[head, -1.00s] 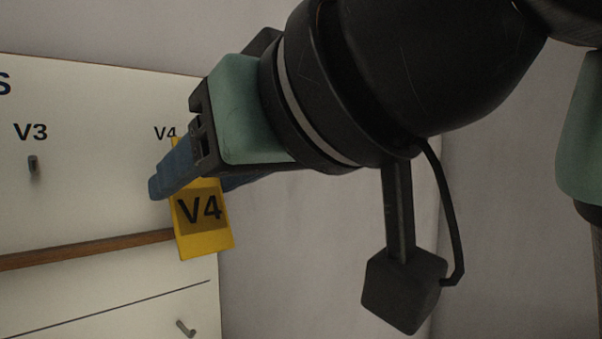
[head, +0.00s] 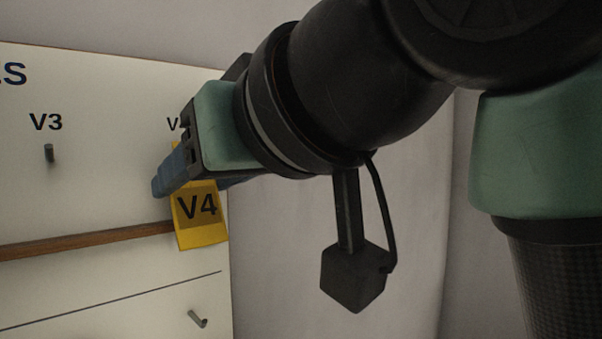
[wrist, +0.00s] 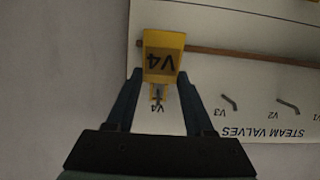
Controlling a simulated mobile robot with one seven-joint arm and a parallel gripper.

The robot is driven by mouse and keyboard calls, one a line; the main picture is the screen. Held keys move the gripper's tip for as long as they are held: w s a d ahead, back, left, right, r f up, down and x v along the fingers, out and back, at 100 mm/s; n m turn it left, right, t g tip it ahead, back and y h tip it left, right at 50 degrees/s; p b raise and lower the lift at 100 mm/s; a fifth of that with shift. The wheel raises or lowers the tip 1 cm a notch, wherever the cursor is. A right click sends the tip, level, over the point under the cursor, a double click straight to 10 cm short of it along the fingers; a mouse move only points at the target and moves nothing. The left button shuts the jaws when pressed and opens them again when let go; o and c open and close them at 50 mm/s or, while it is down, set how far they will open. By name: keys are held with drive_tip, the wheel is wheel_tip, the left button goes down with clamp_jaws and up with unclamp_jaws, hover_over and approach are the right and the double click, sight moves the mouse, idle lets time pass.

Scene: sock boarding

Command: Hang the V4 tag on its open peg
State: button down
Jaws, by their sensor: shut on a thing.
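The yellow V4 tag (head: 203,238) hangs from my gripper (head: 190,183), which is shut on its upper end. In the wrist view, the tag (wrist: 162,40) shows upside down between the fingertips of my gripper (wrist: 159,78). The white board (head: 85,190) is behind it. The board's V4 label (head: 173,124) is partly covered by my gripper. In the wrist view a small grey peg (wrist: 158,92) shows by the tag's upper end and the V4 label. I cannot tell whether the peg passes through the tag. The head view hides this peg.
The V3 peg (head: 49,153) is bare, left of my gripper. The wrist view also shows a bare V2 peg (wrist: 288,106). A brown wooden strip (head: 85,241) crosses the board below. A lower peg (head: 197,319) is bare. Plain wall lies right of the board.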

idle(0.3)
drive_tip(key=shift+c, duration=1)
unclamp_jaws()
drive_tip(key=shift+r+p, duration=0.15)
drive_tip(key=shift+p, duration=0.15)
